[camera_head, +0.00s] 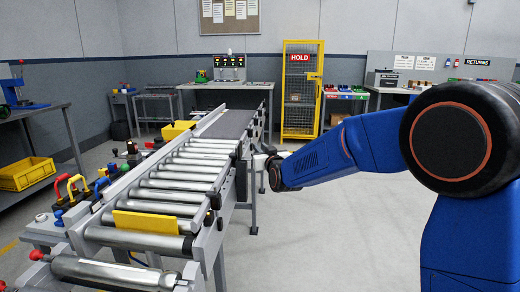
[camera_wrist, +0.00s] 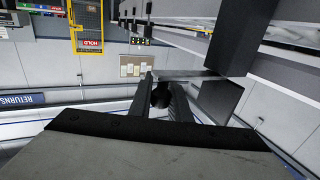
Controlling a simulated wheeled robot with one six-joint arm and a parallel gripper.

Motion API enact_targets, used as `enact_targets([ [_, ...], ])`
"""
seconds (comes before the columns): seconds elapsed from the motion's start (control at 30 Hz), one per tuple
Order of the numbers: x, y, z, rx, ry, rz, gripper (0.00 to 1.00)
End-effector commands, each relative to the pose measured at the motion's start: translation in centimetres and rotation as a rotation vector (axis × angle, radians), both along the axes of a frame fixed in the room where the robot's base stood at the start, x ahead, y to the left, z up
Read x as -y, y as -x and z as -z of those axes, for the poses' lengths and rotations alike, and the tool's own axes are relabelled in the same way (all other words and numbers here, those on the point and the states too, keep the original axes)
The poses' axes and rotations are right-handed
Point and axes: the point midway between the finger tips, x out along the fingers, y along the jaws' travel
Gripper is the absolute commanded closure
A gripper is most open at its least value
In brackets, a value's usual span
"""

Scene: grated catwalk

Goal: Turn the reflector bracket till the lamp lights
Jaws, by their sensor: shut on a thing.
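My gripper (camera_head: 262,160) is at the right side of the roller conveyor, low beside its side rail, with my blue arm reaching in from the right. In the wrist view my gripper (camera_wrist: 161,88) has its two dark fingers closed around a small dark part, which I take to be the reflector bracket (camera_wrist: 160,97). Most of the bracket is hidden between the fingers, so its angle cannot be told. In the head view it is too small and covered to make out. I cannot pick out the lamp or whether it is lit.
The roller conveyor (camera_head: 178,181) runs away from me, with a yellow block (camera_head: 158,221) across its near end. Coloured-handled tools stand along its left side. A yellow HOLD cage (camera_head: 301,90) stands at the back. The floor right of the conveyor is clear.

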Motion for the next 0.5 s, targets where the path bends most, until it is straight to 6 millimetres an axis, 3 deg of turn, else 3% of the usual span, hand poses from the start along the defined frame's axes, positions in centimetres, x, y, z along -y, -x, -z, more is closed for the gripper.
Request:
enact_targets([
  [0.43, 0.06, 0.18, -0.01, -0.001, 0.001, 0.018, 1.00],
  [0.47, 0.06, 0.18, 0.00, -0.001, 0.001, 0.018, 0.81],
  [0.5, 0.06, 0.18, 0.00, -0.001, 0.001, 0.018, 0.71],
])
